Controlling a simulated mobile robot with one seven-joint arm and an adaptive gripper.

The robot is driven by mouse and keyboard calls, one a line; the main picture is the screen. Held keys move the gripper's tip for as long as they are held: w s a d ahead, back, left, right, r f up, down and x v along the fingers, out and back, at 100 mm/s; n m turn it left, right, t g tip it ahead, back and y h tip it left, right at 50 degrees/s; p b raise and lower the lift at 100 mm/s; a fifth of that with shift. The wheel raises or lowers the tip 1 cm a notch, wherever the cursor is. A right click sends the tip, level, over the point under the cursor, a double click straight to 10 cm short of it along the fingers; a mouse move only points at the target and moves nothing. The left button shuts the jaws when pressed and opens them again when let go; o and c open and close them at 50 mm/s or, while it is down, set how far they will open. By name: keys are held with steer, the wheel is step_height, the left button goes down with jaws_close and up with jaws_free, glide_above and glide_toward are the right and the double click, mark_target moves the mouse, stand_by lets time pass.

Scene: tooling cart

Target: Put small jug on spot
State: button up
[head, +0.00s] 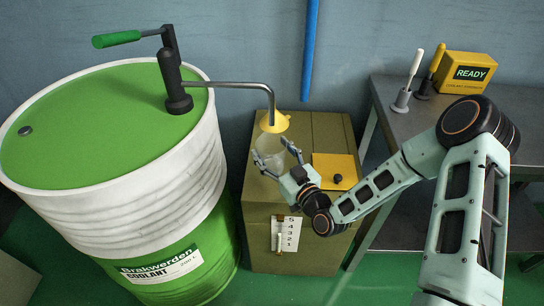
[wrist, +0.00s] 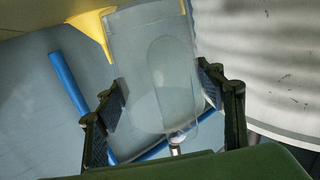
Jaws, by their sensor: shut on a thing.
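The small jug (head: 268,148) is clear and see-through, and shows over the back left of the olive cabinet top. My gripper (head: 277,156) is shut on its sides, with one finger on each side. In the wrist view the jug (wrist: 165,75) fills the middle between the two dark finger pads of my gripper (wrist: 165,98). A yellow funnel-shaped piece (head: 275,122) at the end of the pump spout is right by the jug's top. I cannot tell whether the jug's base touches the cabinet. No marked spot is clearly visible; the cabinet top under the jug is partly hidden.
The olive cabinet (head: 262,195) carries a yellow plate (head: 328,167) with a black knob (head: 338,178), right of the jug. A large green-and-white coolant drum (head: 150,215) stands close on the left. The spout (head: 235,84) reaches over the cabinet. A grey bench (head: 400,125) is at right.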

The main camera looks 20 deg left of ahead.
step_height(320, 180, down, 2)
steer(key=o, duration=1.3)
steer(key=v, duration=1.2)
